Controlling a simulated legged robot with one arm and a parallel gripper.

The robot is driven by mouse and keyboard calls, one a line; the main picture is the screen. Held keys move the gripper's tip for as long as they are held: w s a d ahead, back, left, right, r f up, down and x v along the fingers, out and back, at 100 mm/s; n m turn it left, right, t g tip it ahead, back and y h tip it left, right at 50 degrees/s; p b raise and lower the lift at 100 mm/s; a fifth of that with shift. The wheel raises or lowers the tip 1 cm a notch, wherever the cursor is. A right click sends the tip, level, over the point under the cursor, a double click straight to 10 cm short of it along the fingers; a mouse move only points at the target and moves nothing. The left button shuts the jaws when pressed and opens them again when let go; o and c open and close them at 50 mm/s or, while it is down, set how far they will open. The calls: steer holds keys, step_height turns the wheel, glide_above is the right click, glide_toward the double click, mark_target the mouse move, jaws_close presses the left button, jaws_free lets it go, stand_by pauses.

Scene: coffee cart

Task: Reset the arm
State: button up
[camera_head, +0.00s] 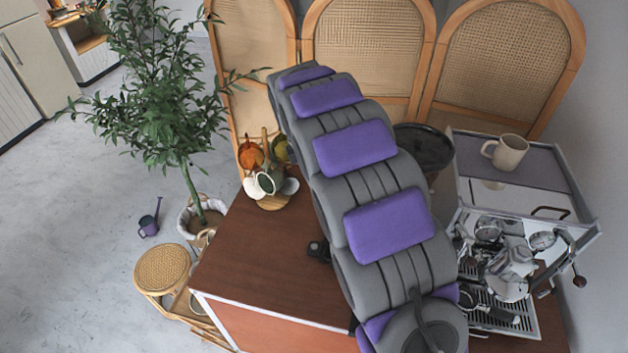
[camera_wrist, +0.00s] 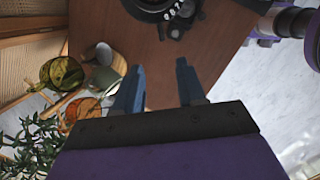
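My arm, grey with purple pads, stretches across the middle of the head view. My gripper shows in the wrist view (camera_wrist: 160,85), with two blue-grey fingers spread apart and nothing between them. It points at the brown cart top (camera_head: 262,238), which also fills the middle of the wrist view (camera_wrist: 155,62). In the head view the gripper itself is hidden or cannot be made out. A beige mug (camera_head: 506,152) stands on top of the espresso machine (camera_head: 512,192) at the right.
A mug tree (camera_head: 274,202) with several colored cups stands on the cart's left part, near the fingers in the wrist view. A dark round object (camera_head: 424,148) stands behind my arm. A rattan screen (camera_head: 365,45) stands behind.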

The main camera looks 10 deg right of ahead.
steer(key=shift+a+r, duration=0.2)
steer(key=shift+r, duration=0.3)
steer(key=shift+s+d, duration=0.15)
steer(key=s+d+f+m+g+b, duration=0.1)
steer(key=s+d+m+b, duration=0.3)
steer(key=s, duration=0.5)
steer(key=s+d+f+m+g+b, duration=0.1)
steer(key=s+m+b, duration=0.3)
steer(key=s, duration=0.5)
steer(key=s+f+m+y+b, duration=0.1)
steer(key=s+f+m+b, duration=0.2)
steer(key=s, duration=1)
steer(key=s+f+m+g+y+b, duration=0.1)
steer(key=s+f+m+b, duration=0.3)
steer(key=s, duration=0.9)
step_height(320, 180, down, 3)
steer(key=m, duration=0.4)
steer(key=shift+r+m, duration=0.15)
steer(key=shift+m, duration=0.25)
